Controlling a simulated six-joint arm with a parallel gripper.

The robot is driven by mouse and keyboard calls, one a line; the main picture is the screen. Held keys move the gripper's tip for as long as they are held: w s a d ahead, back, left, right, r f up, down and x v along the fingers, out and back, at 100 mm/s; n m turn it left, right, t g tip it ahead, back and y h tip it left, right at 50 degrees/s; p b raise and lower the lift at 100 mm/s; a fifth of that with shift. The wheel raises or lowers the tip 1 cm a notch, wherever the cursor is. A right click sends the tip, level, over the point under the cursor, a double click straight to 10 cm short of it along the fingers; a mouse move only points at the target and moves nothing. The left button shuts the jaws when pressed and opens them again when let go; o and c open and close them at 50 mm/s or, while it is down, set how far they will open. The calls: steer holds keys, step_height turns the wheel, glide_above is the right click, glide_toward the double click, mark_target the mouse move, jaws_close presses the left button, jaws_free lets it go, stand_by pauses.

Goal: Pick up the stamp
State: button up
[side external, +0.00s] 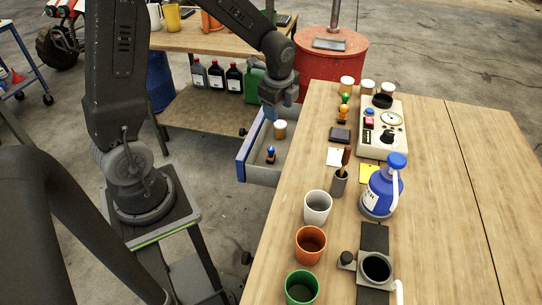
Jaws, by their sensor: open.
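A small blue knobbed piece with a dark base, which looks like a stamp (270,154), stands in the open blue-fronted drawer (241,158). Similar orange (342,114) and green (345,99) knobbed pieces stand on the wooden table (440,215). My gripper (271,113) is open and empty, pointing down above the far part of the drawer, apart from the blue piece. Its fingertips are small and partly unclear in this view. A tan-lidded jar (280,129) also sits in the drawer, close below my gripper.
The table's right side is clear.

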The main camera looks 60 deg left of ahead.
steer(key=w+a+f+m+g, duration=0.15)
steer(key=a+f+m, duration=0.25)
steer(key=f, duration=0.4)
glide_above(271, 148)
steer(key=d, duration=0.2)
step_height(271, 148, down, 8)
steer(key=shift+a+r, duration=0.1)
steer(key=shift+a, duration=0.05)
steer(key=shift+a+f, duration=0.3)
steer(key=shift+f, duration=0.7)
steer(key=shift+a+f, duration=0.25)
steer(key=shift+f, duration=0.75)
steer(key=shift+a+f, duration=0.3)
steer(key=shift+f, duration=0.7)
steer(key=c, duration=1)
